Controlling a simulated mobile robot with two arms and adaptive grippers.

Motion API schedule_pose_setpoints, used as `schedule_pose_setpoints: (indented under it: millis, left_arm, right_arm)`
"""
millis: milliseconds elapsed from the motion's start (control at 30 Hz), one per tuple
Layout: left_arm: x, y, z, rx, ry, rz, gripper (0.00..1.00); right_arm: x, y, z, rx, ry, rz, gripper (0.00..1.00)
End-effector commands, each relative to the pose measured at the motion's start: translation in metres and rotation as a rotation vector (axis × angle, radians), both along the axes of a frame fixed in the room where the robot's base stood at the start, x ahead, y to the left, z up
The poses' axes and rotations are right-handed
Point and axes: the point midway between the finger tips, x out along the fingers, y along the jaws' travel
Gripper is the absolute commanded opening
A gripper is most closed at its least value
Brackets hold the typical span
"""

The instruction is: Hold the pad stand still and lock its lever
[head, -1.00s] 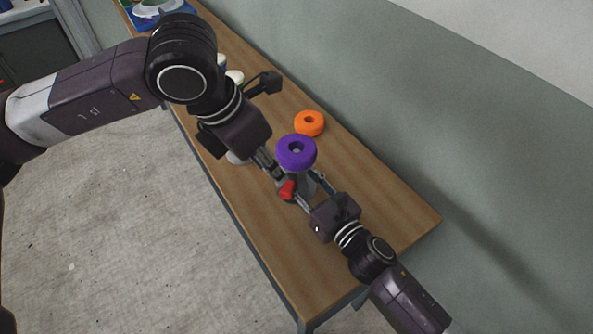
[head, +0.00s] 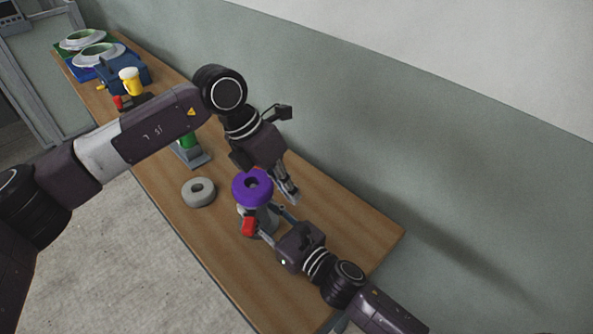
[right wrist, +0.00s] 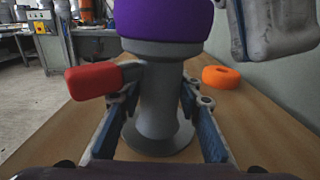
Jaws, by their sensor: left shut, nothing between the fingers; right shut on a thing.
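The pad stand (head: 270,222) is a grey post with a flared foot, upright on the bench, and carries a purple ring pad (head: 241,192). Its red lever (head: 249,227) sticks out to the left below the pad, also in the right wrist view (right wrist: 95,79); I cannot tell whether it is locked. My right gripper (head: 265,221) is shut on the stand's post, with a finger on each side. My left gripper (head: 294,198) is shut and empty, to the right of the pad, apart from the lever; its fingers fill the upper right of the right wrist view (right wrist: 265,30).
A grey ring (head: 198,199) lies on the bench left of the stand. An orange ring (right wrist: 220,77) lies behind the stand in the right wrist view. The wall runs along the right.

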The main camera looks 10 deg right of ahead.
Motion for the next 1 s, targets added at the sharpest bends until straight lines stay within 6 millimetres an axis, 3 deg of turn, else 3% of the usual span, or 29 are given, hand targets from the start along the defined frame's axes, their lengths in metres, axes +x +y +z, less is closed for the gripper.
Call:
schedule_pose_setpoints:
  millis: [33, 133, 300, 500, 733, 1000]
  left_arm:
    - [0.005, -0.012, -0.004, 0.027, -0.017, -0.064, 0.00]
    - [0.016, -0.023, -0.011, 0.122, -0.086, -0.241, 0.00]
    - [0.031, -0.027, -0.009, 0.318, -0.184, -0.555, 0.00]
    - [0.040, -0.026, 0.004, 0.487, -0.224, -0.802, 0.00]
    - [0.044, -0.023, 0.009, 0.550, -0.229, -0.895, 0.00]
    - [0.045, -0.018, -0.015, 0.549, -0.228, -0.896, 0.00]
  right_arm:
    - [0.000, 0.000, 0.000, -0.001, -0.001, 0.000, 0.00]
    - [0.000, 0.000, 0.000, -0.001, -0.001, 0.000, 0.00]
    - [0.000, 0.000, 0.000, -0.001, 0.000, -0.001, 0.00]
    - [0.000, 0.000, 0.000, -0.001, 0.001, -0.001, 0.00]
    - [0.000, 0.000, 0.000, -0.001, 0.001, 0.000, 0.00]
    - [0.000, 0.000, 0.000, -0.001, 0.001, 0.000, 0.00]
